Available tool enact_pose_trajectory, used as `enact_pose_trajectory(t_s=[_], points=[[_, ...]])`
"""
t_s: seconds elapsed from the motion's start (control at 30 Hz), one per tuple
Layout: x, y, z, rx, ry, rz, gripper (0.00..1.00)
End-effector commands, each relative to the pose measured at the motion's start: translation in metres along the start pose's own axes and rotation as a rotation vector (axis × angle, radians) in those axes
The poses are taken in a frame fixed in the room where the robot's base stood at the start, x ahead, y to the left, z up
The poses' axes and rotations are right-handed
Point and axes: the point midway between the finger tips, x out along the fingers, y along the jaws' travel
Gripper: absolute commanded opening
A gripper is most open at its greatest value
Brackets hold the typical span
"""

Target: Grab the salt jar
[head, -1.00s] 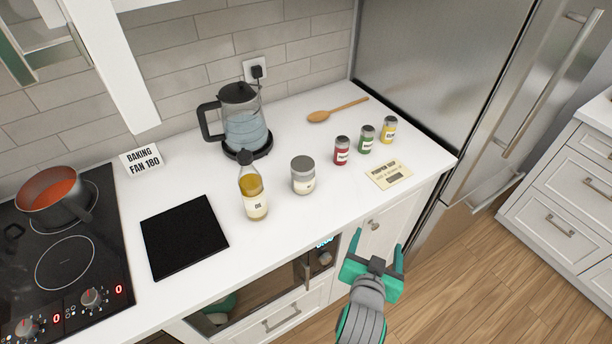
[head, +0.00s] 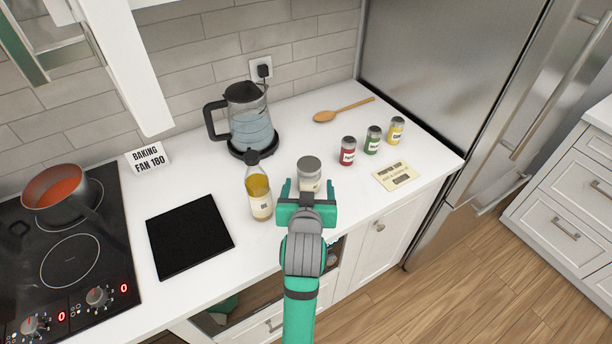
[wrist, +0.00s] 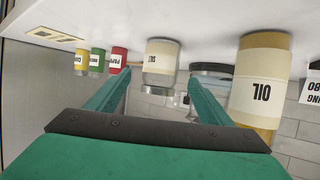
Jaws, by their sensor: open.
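The salt jar (head: 309,170) is a glass jar with a grey lid and a pale label, upright on the white counter, right of the oil bottle. In the head view my gripper (head: 306,186) is just in front of it and hides its lower part. In the wrist view, which is upside down, the salt jar (wrist: 160,62) shows between and beyond the two green fingers. My gripper (wrist: 158,95) is open and empty, and the jar stands apart from the fingers' base.
The oil bottle (head: 259,190) stands close on the left of my gripper. Red (head: 347,151), green (head: 373,140) and yellow (head: 396,131) spice jars stand to the right, near a cream card (head: 394,176). A kettle (head: 248,122) is behind. The counter between salt and red jar is clear.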

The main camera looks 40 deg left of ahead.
Motion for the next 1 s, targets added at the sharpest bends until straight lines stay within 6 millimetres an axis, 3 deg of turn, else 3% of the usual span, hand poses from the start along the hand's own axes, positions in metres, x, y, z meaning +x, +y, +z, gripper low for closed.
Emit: enact_pose_trajectory(t_s=[0.1,0.37,0.63,0.97,1.0], points=[[0.015,0.0,0.0,0.0,0.0,0.0,0.74],[0.033,0.0,0.001,0.001,0.0,0.001,0.74],[0.068,-0.002,0.002,0.001,0.0,0.0,0.74],[0.075,-0.002,0.002,0.001,0.0,0.001,0.74],[0.075,-0.002,0.002,0.001,0.0,0.001,0.67]])
